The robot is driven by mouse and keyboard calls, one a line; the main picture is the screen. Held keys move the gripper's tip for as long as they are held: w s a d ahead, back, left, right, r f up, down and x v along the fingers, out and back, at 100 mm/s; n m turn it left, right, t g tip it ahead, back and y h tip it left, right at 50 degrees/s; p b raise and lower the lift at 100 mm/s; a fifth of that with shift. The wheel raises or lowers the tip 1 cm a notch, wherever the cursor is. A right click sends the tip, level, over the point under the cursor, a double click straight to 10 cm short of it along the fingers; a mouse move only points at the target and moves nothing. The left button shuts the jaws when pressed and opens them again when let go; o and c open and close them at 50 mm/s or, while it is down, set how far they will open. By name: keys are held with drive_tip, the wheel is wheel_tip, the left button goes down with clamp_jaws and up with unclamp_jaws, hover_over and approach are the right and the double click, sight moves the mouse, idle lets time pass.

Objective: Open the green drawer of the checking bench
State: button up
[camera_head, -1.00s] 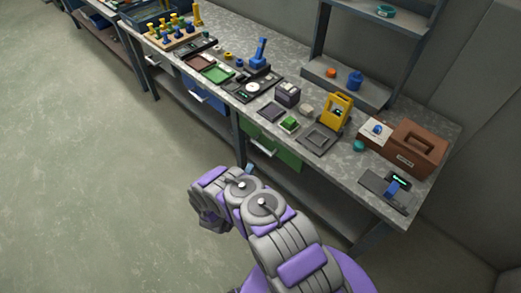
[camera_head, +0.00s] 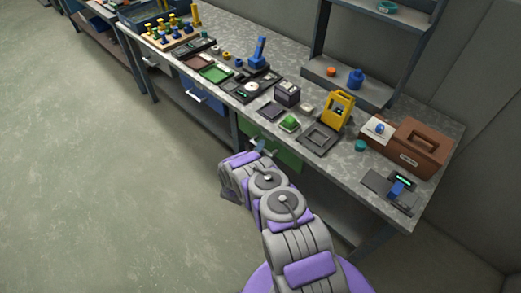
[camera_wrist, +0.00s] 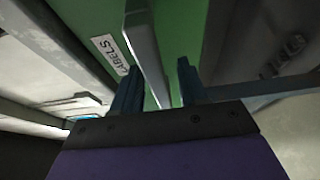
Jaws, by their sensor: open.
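The green drawer (camera_head: 285,157) is in the bench front, under the worktop, and looks closed. My arm hides part of it in the head view. In the wrist view the green drawer front (camera_wrist: 183,32) fills the upper middle, with a pale "LABELS" tag (camera_wrist: 111,52) and a long grey bar handle (camera_wrist: 145,50). My gripper (camera_wrist: 157,88) is open, its two dark blue fingers on either side of the handle's lower end. I cannot tell whether they touch it. In the head view my gripper (camera_head: 260,145) is at the drawer front.
A blue drawer (camera_head: 205,103) is further left. The floor left of the bench is clear.

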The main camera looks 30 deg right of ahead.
clamp_jaws()
idle(0.3)
idle(0.3)
